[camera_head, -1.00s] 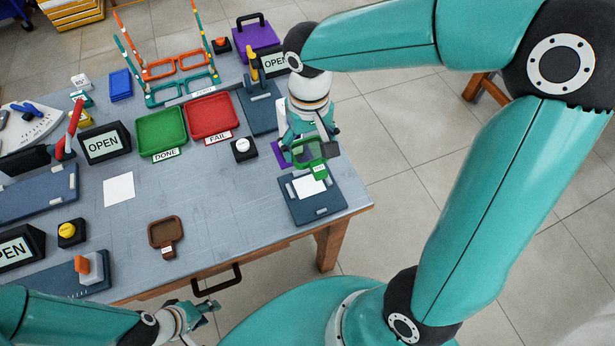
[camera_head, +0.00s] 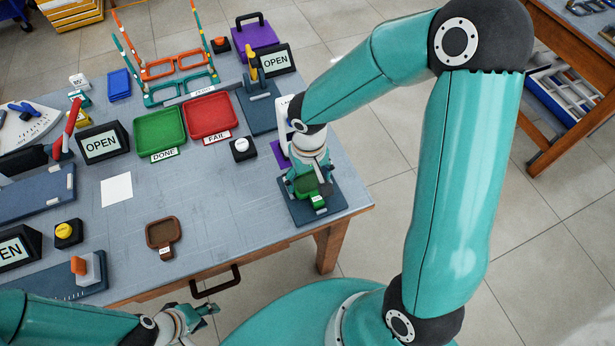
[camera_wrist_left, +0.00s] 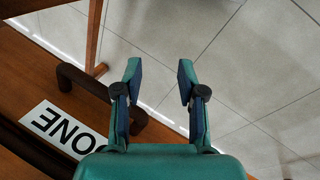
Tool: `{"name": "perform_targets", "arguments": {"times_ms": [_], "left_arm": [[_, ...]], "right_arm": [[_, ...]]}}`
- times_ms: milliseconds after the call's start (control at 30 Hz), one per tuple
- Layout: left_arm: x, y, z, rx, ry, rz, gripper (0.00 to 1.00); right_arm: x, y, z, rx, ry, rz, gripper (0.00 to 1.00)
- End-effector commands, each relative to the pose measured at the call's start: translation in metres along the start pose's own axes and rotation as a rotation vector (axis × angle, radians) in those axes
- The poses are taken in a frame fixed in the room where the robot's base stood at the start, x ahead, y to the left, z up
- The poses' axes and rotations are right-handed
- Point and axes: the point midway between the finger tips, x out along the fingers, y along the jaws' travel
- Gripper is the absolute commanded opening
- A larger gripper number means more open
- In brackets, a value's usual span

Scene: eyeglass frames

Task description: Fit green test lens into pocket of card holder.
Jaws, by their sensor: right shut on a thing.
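The green test lens (camera_head: 318,200) is a green-rimmed lens with a small labelled tab, in the head view at the right front of the table. My right gripper (camera_head: 308,184) is shut on it from above. The lens is over the dark blue card holder (camera_head: 331,208); the gripper and lens hide the holder's white card and pocket. I cannot tell whether the lens touches the holder. My left gripper (camera_head: 207,309) is low, in front of the table edge. Its fingers stand apart and empty in the left wrist view (camera_wrist_left: 159,76).
A brown lens (camera_head: 161,234) lies near the front edge. Green (camera_head: 161,131) and red (camera_head: 211,115) trays, a white-buttoned box (camera_head: 242,148) and a purple piece (camera_head: 281,152) are behind and left of the holder. The table's middle is clear. A drawer handle (camera_head: 216,281) projects in front.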

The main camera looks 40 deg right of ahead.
Motion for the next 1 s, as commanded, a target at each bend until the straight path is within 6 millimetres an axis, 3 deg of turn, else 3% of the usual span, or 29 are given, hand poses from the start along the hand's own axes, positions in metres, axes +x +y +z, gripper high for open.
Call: {"name": "perform_targets", "arguments": {"times_ms": [200,233,333,767,1000], "left_arm": [[0.003,-0.001,0.0,0.0,0.0,0.0,0.4],[0.003,-0.001,0.0,0.0,0.0,0.0,0.4],[0.002,-0.001,0.0,0.0,0.0,0.0,0.4],[-0.001,0.001,0.0,0.0,0.0,0.0,0.4],[-0.005,0.002,0.0,0.0,0.0,0.0,0.4]], "right_arm": [[0.003,0.0,0.0,0.001,0.0,0.0,0.46],[0.002,0.0,0.0,0.001,0.0,0.0,0.82],[0.001,0.0,0.0,0.001,0.0,0.0,0.99],[-0.002,0.001,0.0,0.001,0.0,0.0,1.0],[-0.033,0.0,-0.001,0.002,0.007,-0.001,1.0]]}}
